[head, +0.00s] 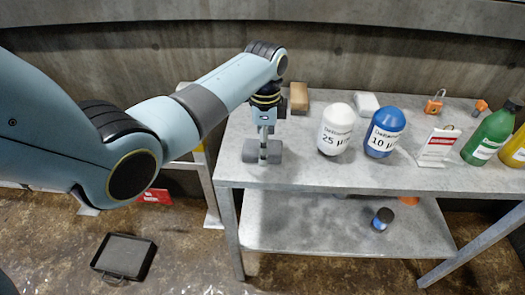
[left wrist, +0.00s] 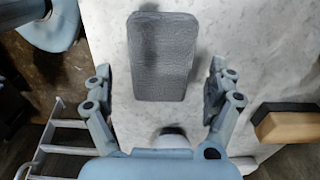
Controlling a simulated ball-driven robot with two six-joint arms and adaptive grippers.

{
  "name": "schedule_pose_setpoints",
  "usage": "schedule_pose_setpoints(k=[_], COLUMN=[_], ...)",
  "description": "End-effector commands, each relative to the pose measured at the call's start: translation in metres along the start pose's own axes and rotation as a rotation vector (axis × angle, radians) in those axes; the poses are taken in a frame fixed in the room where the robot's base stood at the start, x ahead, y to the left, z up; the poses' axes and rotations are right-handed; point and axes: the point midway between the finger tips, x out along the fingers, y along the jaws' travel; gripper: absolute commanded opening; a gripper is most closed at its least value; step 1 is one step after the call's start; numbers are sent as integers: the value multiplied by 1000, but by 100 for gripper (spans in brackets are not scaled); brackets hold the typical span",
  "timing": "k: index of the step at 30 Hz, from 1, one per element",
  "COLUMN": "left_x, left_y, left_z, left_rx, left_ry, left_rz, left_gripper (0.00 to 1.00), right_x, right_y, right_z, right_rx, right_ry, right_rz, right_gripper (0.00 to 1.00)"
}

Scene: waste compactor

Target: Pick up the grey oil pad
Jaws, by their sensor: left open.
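The grey oil pad (head: 249,151) lies on the left part of the grey table top, partly hidden behind my gripper. In the left wrist view the pad (left wrist: 162,55) is a dark, textured block with rounded corners. My left gripper (head: 263,155) points down at the pad in the head view. In the left wrist view its open fingers (left wrist: 159,82) are spread wider than the pad, one to each side, with a gap to it. I cannot tell how high above the table they are. My right gripper is not in view.
The table (head: 235,174) also holds a brown block (head: 299,97), a white canister (head: 336,130), a blue canister (head: 385,132), a white block (head: 366,104), a sign (head: 437,147), an orange padlock (head: 434,103) and a green bottle (head: 488,135). A black tray (head: 124,257) lies on the floor.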

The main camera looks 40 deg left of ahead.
Motion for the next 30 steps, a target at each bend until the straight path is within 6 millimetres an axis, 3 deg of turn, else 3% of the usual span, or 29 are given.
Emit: schedule_pose_setpoints(k=[4,12,25,30], left_x=[18,19,19,19], left_y=[0,0,0,0], left_z=[0,0,0,0], left_rx=[0,0,0,0], left_ry=[0,1,0,0], left_rz=[0,-2,-1,-1], left_gripper=[89,88,32,24], right_x=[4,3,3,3], right_y=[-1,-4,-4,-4], right_z=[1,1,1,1], right_rx=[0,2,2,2], right_ry=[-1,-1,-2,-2], right_rz=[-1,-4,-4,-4], right_gripper=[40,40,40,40])
